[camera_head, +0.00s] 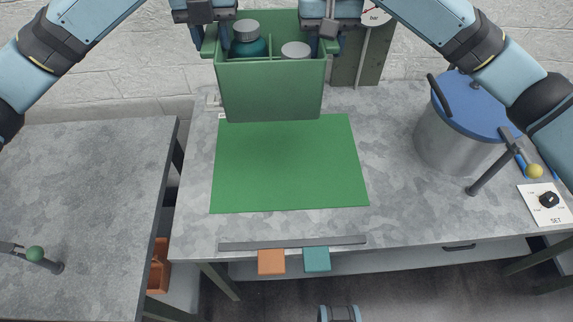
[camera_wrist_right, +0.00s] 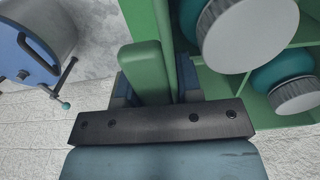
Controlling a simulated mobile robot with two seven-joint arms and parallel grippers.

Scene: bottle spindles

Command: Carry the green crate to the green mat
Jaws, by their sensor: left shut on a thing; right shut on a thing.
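The green crate (camera_head: 270,92) is at the top centre of the head view, upright, with its front wall toward me. Its lower edge overlaps the back edge of the green mat (camera_head: 290,165) in the picture; I cannot tell how high it is above the table. My left gripper (camera_head: 209,42) is shut on the crate's left handle. My right gripper (camera_head: 329,38) is shut on its right handle (camera_wrist_right: 146,72), also seen in the right wrist view. Inside are a teal bottle (camera_head: 249,46) with a grey cap and another grey-capped bottle (camera_head: 295,50), in separate compartments.
The mat is bare on the grey table (camera_head: 400,210). A blue-lidded metal pot (camera_head: 445,145) stands to the right, near a lever with a yellow knob (camera_head: 534,171). A grey bar (camera_head: 292,243) lies along the front edge. A second table (camera_head: 70,200) is at left, across a gap.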

